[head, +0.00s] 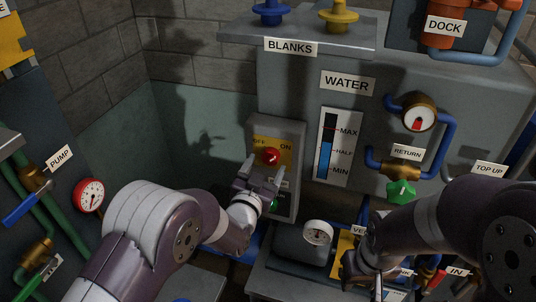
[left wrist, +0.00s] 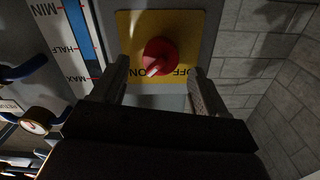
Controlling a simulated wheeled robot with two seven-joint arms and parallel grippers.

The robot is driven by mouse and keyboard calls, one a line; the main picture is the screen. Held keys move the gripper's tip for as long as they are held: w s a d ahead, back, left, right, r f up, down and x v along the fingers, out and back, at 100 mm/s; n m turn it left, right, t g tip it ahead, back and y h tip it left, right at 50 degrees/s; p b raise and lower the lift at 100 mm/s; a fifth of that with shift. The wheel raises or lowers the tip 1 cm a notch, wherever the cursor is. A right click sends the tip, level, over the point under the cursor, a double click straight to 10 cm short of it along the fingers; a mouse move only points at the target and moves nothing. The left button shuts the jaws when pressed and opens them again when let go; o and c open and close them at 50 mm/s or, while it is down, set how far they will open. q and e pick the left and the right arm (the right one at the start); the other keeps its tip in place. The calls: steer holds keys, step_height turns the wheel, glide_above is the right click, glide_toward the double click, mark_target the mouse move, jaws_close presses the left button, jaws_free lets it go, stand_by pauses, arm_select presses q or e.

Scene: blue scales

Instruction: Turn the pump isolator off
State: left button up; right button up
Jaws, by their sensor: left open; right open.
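The pump isolator is a red rotary knob (head: 271,156) on a yellow plate (head: 290,148) marked OFF and ON, on a grey box. In the left wrist view the knob (left wrist: 160,54) appears upside down, its white pointer toward the ON side. My left gripper (head: 265,172) is open just in front of and below the knob. In the wrist view its fingers (left wrist: 158,76) stand either side of the knob, apart from it.
A green light (head: 274,203) sits below the knob. A WATER level gauge (head: 331,146) is just right of the box. A dial (head: 418,118) and green RETURN valve (head: 401,192) are further right. A blue-handled PUMP valve (head: 27,207) is at far left.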

mark_target(270, 158)
arm_select(q)
steer(key=shift+x, duration=1.35)
arm_select(e)
steer(key=shift+s+r, duration=0.1)
steer(key=shift+r, duration=0.5)
arm_select(q)
steer(key=c, duration=1.1)
arm_select(e)
steer(key=shift+f, duration=0.15)
